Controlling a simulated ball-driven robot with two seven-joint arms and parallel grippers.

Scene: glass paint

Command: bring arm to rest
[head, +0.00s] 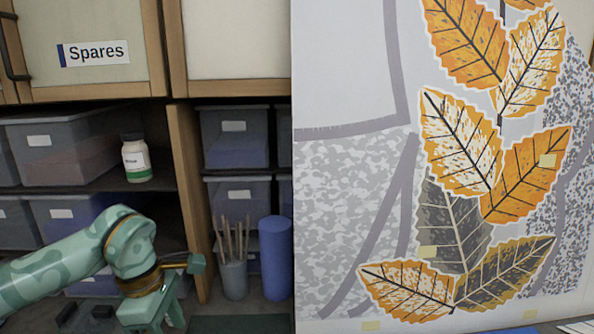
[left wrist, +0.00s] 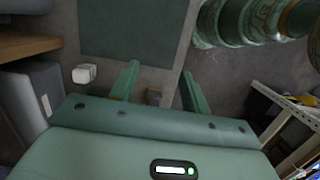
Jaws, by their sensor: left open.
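My left arm (head: 55,275) comes in from the left in the head view, mint green with a darker pattern. It bends at a rounded joint, and its gripper (head: 168,312) hangs below, near the bottom edge, in front of the shelves. In the left wrist view the two fingers of the left gripper (left wrist: 160,68) stand apart with nothing held between them. My right gripper shows in neither view.
A panel with orange leaf art (head: 350,170) fills the right side. Shelves hold grey bins (head: 60,148), a white bottle (head: 136,160), a cup of brushes (head: 234,280) and a blue cylinder (head: 276,260).

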